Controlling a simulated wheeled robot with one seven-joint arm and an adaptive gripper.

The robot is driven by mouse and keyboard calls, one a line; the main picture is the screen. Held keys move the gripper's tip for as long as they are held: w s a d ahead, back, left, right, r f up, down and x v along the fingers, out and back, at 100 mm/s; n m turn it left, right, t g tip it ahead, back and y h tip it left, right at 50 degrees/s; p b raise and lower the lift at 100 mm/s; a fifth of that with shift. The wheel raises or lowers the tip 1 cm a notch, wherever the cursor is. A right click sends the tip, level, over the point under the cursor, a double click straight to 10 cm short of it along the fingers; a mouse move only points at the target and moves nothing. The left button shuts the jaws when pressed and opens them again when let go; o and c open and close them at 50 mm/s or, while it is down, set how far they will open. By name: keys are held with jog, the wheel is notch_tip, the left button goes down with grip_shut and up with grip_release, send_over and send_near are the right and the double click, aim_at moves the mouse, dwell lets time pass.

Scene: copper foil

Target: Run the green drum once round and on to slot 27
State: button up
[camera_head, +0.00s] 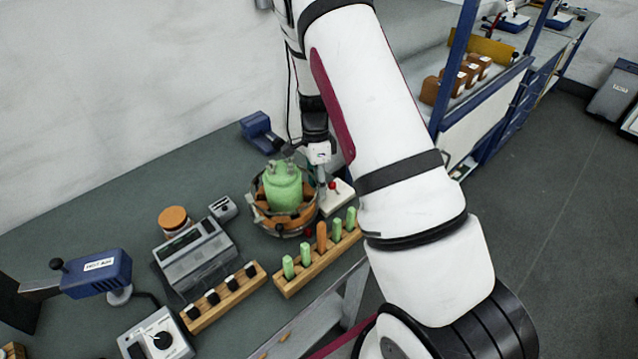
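The green drum (283,188) stands upright in the head camera view, inside a round holder (262,218) with orange-brown blocks around its base. The drum has a narrower neck on top. No slot numbers are readable on it or on the holder, so slot 27 cannot be made out. My gripper (319,158) is pointing down just right of the drum's upper part, by the holder's back right rim. Its fingers are small and partly hidden, and I cannot tell whether they touch the drum or the rim.
A wooden rack (290,284) with green pegs and an orange peg stands in front. Left are a grey instrument (195,250), an orange-lidded jar (174,219) and a rack of black-topped pieces (222,299). A box with a red knob (338,197) sits close right of the holder.

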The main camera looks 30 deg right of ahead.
notch_tip(320, 180, up, 12)
jog(key=w, duration=0.2)
jog(key=shift+w+d, duration=0.15)
jog(key=shift+d, duration=0.2)
jog(key=shift+f, duration=0.1)
jog(key=shift+c, duration=0.4)
